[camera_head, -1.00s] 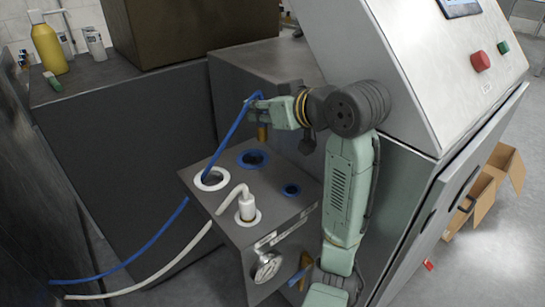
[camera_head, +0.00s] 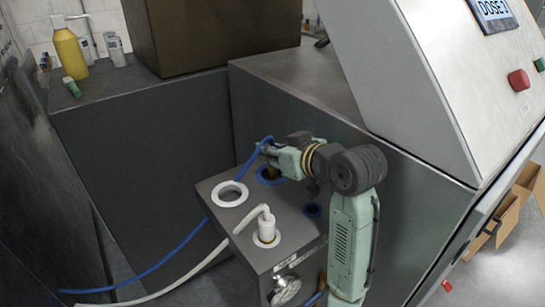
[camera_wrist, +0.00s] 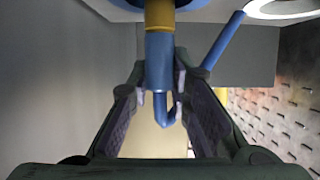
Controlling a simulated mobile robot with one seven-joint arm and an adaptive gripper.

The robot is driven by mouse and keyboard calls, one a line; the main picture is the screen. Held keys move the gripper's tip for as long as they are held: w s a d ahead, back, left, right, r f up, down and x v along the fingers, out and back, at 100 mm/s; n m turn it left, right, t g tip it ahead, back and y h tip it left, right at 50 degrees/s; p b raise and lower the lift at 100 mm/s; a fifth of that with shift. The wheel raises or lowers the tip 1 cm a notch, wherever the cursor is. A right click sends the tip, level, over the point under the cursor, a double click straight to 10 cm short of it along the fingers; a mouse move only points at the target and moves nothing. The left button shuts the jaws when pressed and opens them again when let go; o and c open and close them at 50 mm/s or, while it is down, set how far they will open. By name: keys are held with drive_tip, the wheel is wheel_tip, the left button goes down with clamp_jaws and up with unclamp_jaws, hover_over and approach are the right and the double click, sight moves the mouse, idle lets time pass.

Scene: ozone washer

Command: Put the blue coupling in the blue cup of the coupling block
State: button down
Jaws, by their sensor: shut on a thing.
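The blue coupling (camera_wrist: 160,62) has a brass end and stands upright between my fingers in the wrist view. My gripper (camera_head: 266,152) is shut on it above the coupling block (camera_head: 290,213). The large blue-ringed cup (camera_head: 268,181) lies directly under my gripper in the head view. The brass end overlaps the blue ring at the top of the wrist view; I cannot tell how far it is inside. My gripper partly hides the cup and most of the coupling in the head view.
A white-ringed cup (camera_head: 230,193) is open at the block's left. A white coupling (camera_head: 266,222) stands in front of it. A smaller blue-ringed hole (camera_head: 312,209) is at the right. The blue hose (camera_head: 155,268) trails down left beside a white hose (camera_head: 165,294).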

drive_tip(key=shift+f, duration=0.9)
drive_tip(key=shift+f, duration=0.15)
drive_tip(key=c, duration=1.5)
unclamp_jaws()
drive_tip(key=shift+s+d+r, duration=0.1)
drive_tip(key=shift+r, duration=0.1)
drive_tip(key=b+v, duration=0.1)
drive_tip(key=v, duration=1)
drive_tip(key=shift+s+d, duration=0.25)
drive_tip(key=shift+s, duration=0.05)
